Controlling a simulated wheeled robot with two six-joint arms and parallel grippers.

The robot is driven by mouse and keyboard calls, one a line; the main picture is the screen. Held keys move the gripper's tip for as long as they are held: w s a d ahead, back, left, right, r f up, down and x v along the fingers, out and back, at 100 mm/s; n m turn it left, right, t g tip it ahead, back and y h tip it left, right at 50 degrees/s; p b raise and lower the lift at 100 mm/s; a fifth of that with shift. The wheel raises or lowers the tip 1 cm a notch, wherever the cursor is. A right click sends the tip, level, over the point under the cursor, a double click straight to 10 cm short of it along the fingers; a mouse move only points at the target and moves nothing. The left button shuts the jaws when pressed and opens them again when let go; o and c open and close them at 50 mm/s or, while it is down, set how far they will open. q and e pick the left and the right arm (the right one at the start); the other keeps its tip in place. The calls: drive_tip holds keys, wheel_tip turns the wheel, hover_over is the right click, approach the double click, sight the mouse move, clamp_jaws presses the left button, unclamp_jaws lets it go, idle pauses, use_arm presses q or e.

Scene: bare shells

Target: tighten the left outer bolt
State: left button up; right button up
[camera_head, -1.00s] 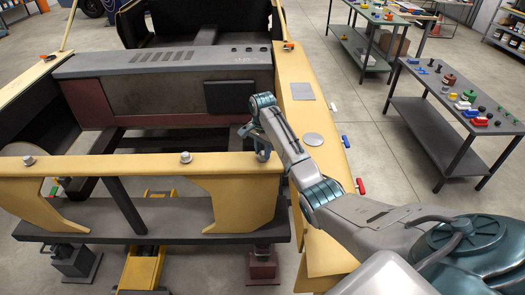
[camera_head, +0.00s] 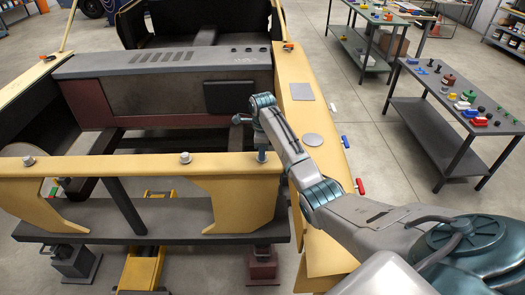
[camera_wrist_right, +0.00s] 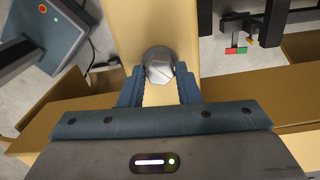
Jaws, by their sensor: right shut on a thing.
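A yellow beam (camera_head: 120,166) crosses the front of the frame and carries silver bolts: one at its left end (camera_head: 28,160), one near the middle (camera_head: 185,157), and one at its right end under my right gripper (camera_head: 262,153). In the right wrist view the silver hex bolt head (camera_wrist_right: 159,68) sits between the two blue fingers of that gripper (camera_wrist_right: 160,88). The gripper is shut on this bolt. The head view largely hides the bolt behind the gripper. My left gripper is not in view.
A grey engine-like block (camera_head: 165,85) stands behind the beam. A yellow side rail (camera_head: 318,170) runs along the right, under my arm. A table with small coloured parts (camera_head: 440,95) stands at the right. Floor between the rail and this table is clear.

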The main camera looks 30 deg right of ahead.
drive_tip(key=m, duration=0.4)
drive_tip(key=shift+w+r+m, duration=0.2)
drive_tip(key=shift+r+m, duration=0.1)
drive_tip(key=shift+r, duration=0.05)
drive_tip(key=shift+m, duration=2)
drive_tip(key=o, duration=1)
drive_tip(key=shift+s+f, duration=0.1)
drive_tip(key=shift+c, duration=0.2)
drive_tip(key=shift+f, duration=0.1)
